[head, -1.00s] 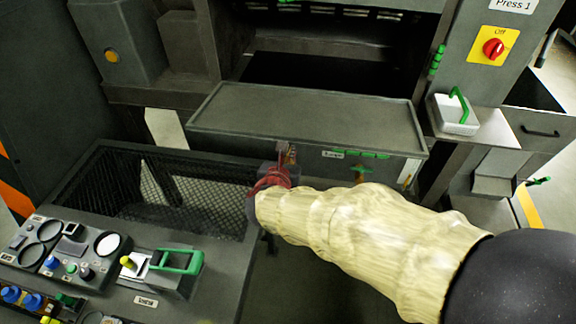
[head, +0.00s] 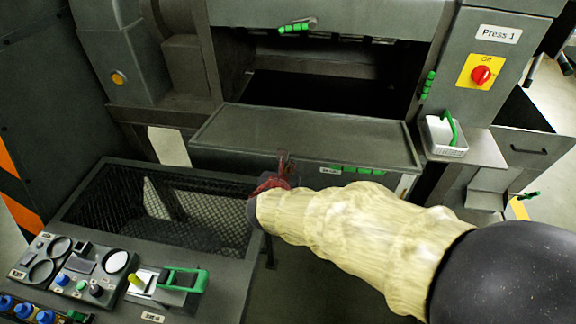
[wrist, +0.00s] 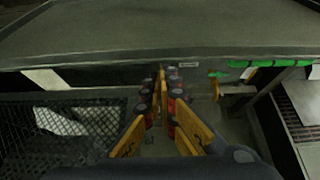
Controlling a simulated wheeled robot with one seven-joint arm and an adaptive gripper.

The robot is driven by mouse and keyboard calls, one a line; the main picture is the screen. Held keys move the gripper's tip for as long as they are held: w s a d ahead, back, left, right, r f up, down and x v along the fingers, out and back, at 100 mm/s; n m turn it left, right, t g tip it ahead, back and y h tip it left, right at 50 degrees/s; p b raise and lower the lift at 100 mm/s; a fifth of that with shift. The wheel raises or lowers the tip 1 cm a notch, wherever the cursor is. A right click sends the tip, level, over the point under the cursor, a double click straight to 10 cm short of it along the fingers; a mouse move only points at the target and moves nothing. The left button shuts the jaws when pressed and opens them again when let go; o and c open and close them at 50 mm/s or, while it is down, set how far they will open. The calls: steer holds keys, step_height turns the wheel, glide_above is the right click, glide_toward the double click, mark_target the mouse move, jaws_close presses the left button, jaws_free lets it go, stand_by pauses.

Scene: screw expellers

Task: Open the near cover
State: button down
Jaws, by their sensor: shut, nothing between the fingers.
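A wide grey flat-topped cover or panel (head: 305,135) lies level below the dark opening of the press, with a green strip (head: 357,170) and a small label on its front face. I cannot tell for certain whether this is the near cover. My gripper (head: 285,160) is in front of its front edge, left of the green strip. In the wrist view my gripper (wrist: 162,80) is shut and empty, its fingers pointing at the front face. A green handle (wrist: 217,75) hangs right of the fingertips there. In the head view my arm hides the area below the strip.
A mesh-sided bin (head: 160,212) stands left of my gripper, with a control console (head: 75,265) in front. A white box with a green handle (head: 444,133) sits on a ledge at right. Another green handle (head: 297,27) is on the press's upper panel.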

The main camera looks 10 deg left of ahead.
steer(key=shift+w+r+g+p, duration=0.2)
steer(key=shift+r+p, duration=0.6)
steer(key=shift+p, duration=0.35)
steer(key=shift+w+r+g+p, duration=0.2)
steer(key=shift+r+p, duration=0.6)
steer(key=shift+p, duration=0.3)
steer(key=shift+s+f, duration=0.1)
glide_toward(290, 158)
step_height(290, 158, down, 3)
steer(key=s, duration=0.3)
steer(key=shift+s+a, duration=0.1)
steer(key=shift+s, duration=0.15)
